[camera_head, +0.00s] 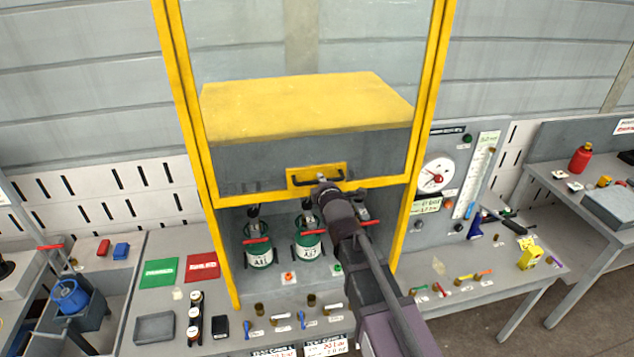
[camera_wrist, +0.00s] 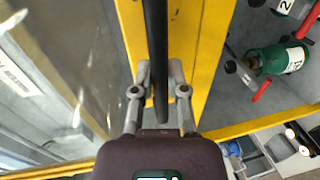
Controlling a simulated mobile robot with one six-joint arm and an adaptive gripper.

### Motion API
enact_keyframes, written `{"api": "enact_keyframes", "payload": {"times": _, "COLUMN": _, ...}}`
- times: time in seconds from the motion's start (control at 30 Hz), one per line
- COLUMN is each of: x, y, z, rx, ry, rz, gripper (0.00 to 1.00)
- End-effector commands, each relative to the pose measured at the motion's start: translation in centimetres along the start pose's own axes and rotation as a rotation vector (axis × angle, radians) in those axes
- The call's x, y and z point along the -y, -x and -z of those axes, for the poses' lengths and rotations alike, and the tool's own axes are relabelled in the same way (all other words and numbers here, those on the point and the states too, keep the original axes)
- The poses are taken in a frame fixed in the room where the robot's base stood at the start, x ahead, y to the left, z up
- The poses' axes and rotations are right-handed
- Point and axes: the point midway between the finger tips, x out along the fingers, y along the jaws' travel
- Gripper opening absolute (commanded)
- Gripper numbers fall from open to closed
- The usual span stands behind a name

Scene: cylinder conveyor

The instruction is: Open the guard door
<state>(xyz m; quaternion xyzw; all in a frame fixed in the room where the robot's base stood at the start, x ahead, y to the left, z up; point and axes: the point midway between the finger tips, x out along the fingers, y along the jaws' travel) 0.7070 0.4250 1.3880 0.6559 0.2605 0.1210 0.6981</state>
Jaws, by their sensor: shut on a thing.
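The guard door is a clear panel in a yellow frame, with a yellow lower rail (camera_head: 240,200) in the head view. Its black bar handle (camera_head: 300,183) sits on a yellow plate at the bottom middle. My gripper (camera_head: 324,184) is at this handle. In the wrist view my gripper (camera_wrist: 160,72) has one finger on each side of the handle's black bar (camera_wrist: 156,35) and is shut on it. The door's lower rail is above the bench, and cylinders show in the gap below. My gripper hides part of the handle.
Two green cylinders (camera_head: 258,256) (camera_head: 308,246) with red levers stand inside the enclosure. Yellow posts (camera_head: 410,225) flank it. Small fittings and tools lie along the bench front. A gauge panel (camera_head: 457,185) stands at right, and a grey tray (camera_head: 154,328) lies at left.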

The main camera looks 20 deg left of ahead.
Motion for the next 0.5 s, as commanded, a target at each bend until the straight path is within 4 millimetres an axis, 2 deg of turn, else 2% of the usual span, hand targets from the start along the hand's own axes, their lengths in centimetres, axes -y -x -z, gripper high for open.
{"api": "enact_keyframes", "payload": {"times": 0.03, "x": -1.1, "y": 0.3, "z": -0.2, "rx": 0.003, "ry": 0.001, "rz": 0.000, "gripper": 0.00}}
{"api": "enact_keyframes", "payload": {"times": 0.2, "x": -2.3, "y": 0.6, "z": -0.2, "rx": 0.002, "ry": 0.001, "rz": 0.000, "gripper": 0.00}}
{"api": "enact_keyframes", "payload": {"times": 0.5, "x": -2.8, "y": 0.7, "z": -0.1, "rx": 0.002, "ry": 0.001, "rz": 0.000, "gripper": 0.00}}
